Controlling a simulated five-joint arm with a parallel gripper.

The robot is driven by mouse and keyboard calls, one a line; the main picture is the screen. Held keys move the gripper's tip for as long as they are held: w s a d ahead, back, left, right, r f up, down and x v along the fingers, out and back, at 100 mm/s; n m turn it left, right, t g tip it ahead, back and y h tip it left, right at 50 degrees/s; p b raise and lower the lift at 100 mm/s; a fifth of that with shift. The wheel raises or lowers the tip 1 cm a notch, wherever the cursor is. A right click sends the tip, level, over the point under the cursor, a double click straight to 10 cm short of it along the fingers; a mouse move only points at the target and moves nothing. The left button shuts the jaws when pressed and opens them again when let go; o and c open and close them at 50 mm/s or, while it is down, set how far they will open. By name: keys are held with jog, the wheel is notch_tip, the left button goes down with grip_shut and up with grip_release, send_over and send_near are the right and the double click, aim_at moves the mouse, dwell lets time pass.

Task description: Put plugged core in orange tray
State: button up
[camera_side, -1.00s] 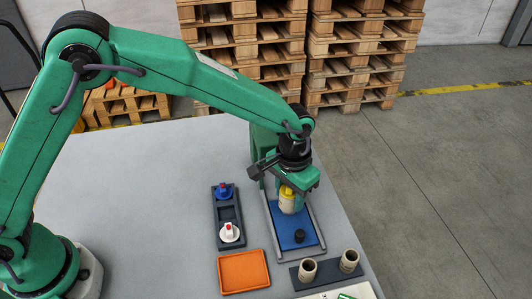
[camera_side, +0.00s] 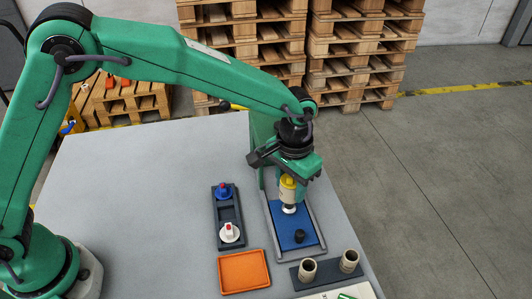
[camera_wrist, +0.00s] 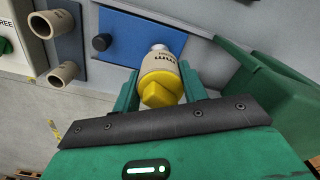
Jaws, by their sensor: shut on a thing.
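My gripper (camera_side: 288,182) is shut on a beige core with a yellow plug (camera_side: 288,193) in its upper end. In the wrist view the plugged core (camera_wrist: 161,75) sits between the green fingers, yellow plug towards the camera. The core is roughly upright above the blue plate (camera_side: 286,228). A short white piece (camera_side: 289,209) shows just below it; I cannot tell whether it is part of the core or a post on the plate. The orange tray (camera_side: 244,271) lies empty on the table, in front and to the left of the plate.
A dark rack (camera_side: 229,215) left of the plate holds a blue plug (camera_side: 223,191) and a white plug with a red top (camera_side: 230,231). A black knob (camera_side: 299,236) stands on the plate. Two beige tubes stand on a dark holder (camera_side: 326,272) at the front right.

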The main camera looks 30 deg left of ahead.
jog(key=shift+s, duration=0.1)
jog(key=shift+s+d+r, duration=0.15)
jog(key=shift+s, duration=0.4)
jog(key=s+n, duration=0.1)
jog(key=s, duration=0.4)
jog(key=s+r+n, duration=0.1)
jog(key=s, duration=0.5)
jog(key=s+n, duration=0.2)
jog(key=s, duration=0.3)
jog(key=shift+s+a+r, duration=0.15)
jog(key=shift+s+a, duration=0.2)
jog(key=shift+s, duration=0.05)
jog(key=shift+f, duration=4.05)
jog(key=shift+f, duration=0.1)
jog(key=o, duration=0.7)
